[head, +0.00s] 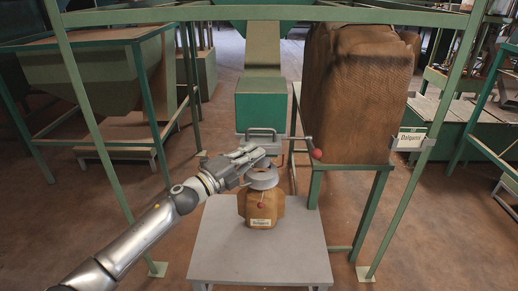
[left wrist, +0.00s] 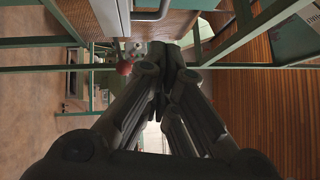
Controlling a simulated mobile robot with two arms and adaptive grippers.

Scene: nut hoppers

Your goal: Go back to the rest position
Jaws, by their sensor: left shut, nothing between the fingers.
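My left gripper (head: 257,153) comes in from the left in the head view and is shut and empty. Its fingertips are beside the hopper's lower front, just above a grey ring-shaped collar (head: 263,180). The collar sits on top of a tan container (head: 262,208) with a white label and a small red spot, which stands on a grey table. Whether the fingers touch the collar I cannot tell. In the left wrist view the dark fingers (left wrist: 172,62) are closed together. My right gripper is in neither view.
A green hopper chute (head: 262,108) hangs behind the gripper, with a metal handle and a red-knobbed lever (head: 316,154) to its right. Green frame posts stand left and right. A large brown sack (head: 350,95) stands on a stand at right. The grey table (head: 225,265) is clear in front.

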